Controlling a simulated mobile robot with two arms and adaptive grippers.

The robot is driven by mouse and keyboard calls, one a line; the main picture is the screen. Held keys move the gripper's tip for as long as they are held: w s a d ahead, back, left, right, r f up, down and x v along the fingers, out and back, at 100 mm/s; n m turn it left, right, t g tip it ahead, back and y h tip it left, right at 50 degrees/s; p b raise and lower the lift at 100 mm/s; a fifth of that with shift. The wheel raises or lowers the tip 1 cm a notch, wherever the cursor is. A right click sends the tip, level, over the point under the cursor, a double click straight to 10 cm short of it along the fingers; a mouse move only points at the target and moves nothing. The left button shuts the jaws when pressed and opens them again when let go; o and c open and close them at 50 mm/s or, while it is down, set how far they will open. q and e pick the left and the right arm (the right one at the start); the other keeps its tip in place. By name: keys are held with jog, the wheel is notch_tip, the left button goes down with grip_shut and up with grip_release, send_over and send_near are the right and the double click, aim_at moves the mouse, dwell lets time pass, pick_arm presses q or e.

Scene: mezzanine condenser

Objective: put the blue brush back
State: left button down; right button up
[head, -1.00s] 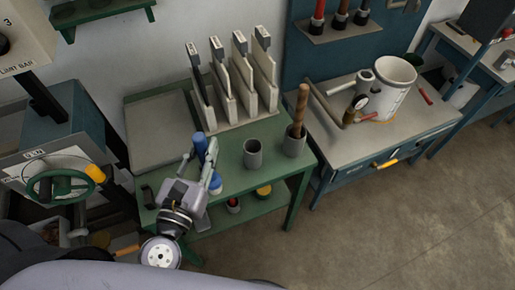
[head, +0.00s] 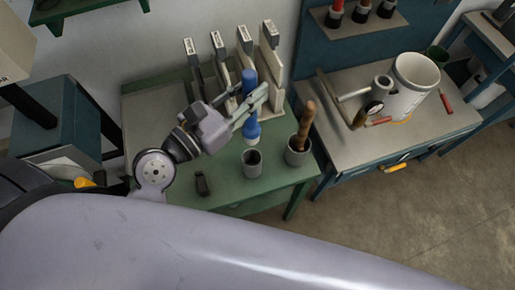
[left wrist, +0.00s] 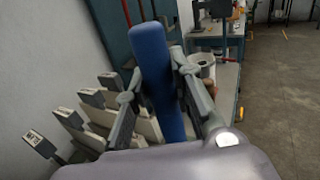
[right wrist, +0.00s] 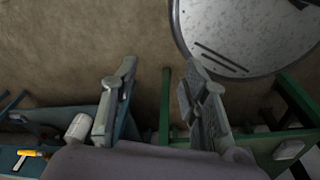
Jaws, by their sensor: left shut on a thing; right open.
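The blue brush (head: 252,131) is upright in my left gripper (head: 254,102), with its handle between the fingers. Its lower end is above the grey cup (head: 252,162) on the green table and looks apart from the cup's rim. The left wrist view shows the blue handle (left wrist: 158,80) between the two fingers. A second grey cup (head: 298,157), just right of the first, holds a brown wooden-handled tool (head: 305,122). The first cup looks dark and empty inside. My right gripper (right wrist: 160,80) is open and empty in the right wrist view.
Several labelled upright plates (head: 222,68) stand behind the brush, close to my left gripper. A small dark object (head: 202,183) lies on the green table (head: 222,187). A bench (head: 345,150) with a white bucket (head: 412,85) stands to the right.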

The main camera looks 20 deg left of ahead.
aim_at(248, 123)
pick_arm(q)
jog(key=f+b, duration=0.6)
jog(key=s+f+b, duration=0.1)
jog(key=f+b, duration=0.2)
jog(key=shift+s+f, duration=0.1)
jog(key=shift+f, duration=0.05)
jog(key=f, duration=0.1)
jog(key=f+b, duration=0.1)
jog(key=f, duration=0.1)
jog(key=f+b, duration=0.1)
jog(key=f, duration=0.1)
jog(key=shift+w, duration=0.25)
jog(key=shift+f, duration=0.4)
notch_tip(248, 123, down, 4)
jog(key=shift+f+b, duration=0.1)
jog(key=shift+b, duration=1.1)
jog(key=shift+f, duration=0.2)
pick_arm(e)
jog(key=s+f, duration=0.3)
jog(key=f, duration=1)
jog(key=shift+s+a+f, duration=0.25)
jog(key=shift+s+f, duration=0.15)
jog(key=shift+d, duration=0.1)
